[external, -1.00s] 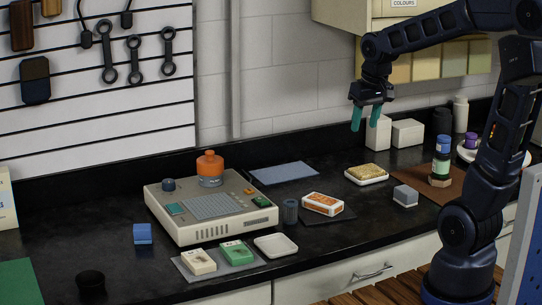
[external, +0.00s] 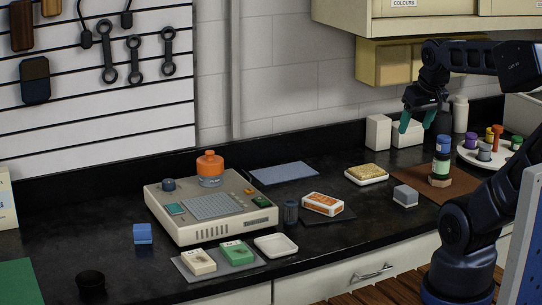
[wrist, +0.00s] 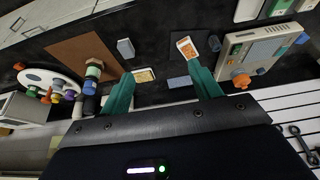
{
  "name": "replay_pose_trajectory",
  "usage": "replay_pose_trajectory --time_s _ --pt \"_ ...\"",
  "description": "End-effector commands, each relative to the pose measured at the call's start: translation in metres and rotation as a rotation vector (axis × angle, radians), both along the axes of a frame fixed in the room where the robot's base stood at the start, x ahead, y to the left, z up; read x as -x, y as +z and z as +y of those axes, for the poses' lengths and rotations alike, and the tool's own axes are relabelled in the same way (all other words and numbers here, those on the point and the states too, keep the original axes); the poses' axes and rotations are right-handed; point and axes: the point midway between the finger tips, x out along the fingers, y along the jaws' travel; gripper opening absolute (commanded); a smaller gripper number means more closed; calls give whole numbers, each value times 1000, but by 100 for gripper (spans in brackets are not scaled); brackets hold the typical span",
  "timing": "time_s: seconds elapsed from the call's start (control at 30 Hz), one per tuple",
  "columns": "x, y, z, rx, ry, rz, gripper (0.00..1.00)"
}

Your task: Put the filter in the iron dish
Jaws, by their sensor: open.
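I cannot tell for sure which thing is the filter; a dark ribbed cylinder (external: 290,211) stands between the console and an orange-and-white box (external: 323,203). I cannot tell for sure which dish is the iron one. A dark round dish or cup (external: 90,283) stands at the front left, and an empty white square dish (external: 276,245) lies at the front middle. Another white dish (external: 366,180) at the back holds a yellow block (external: 367,171). My gripper (external: 417,122) is open and empty, above the back right of the counter. Its spread teal fingers also show in the wrist view (wrist: 160,69).
A beige console (external: 212,228) with an orange bottle (external: 210,168) stands mid-left. A green-and-blue bottle (external: 441,161) stands on a brown mat (external: 423,190), beside a grey block (external: 405,196). A round white tray (external: 466,154) with several small items is at right. Cabinets (external: 440,25) hang above.

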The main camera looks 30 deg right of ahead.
Motion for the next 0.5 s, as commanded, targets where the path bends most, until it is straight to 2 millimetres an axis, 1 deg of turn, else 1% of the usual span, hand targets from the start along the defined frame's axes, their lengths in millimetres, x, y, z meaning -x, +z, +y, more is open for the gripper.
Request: replay_pose_trajectory --time_s 0.27,0.37,0.5 --pt "-2 0 1 -3 -7 4 63" --pt "-10 0 3 -14 -36 20 63" --pt "-33 -1 9 -42 -130 62 63"
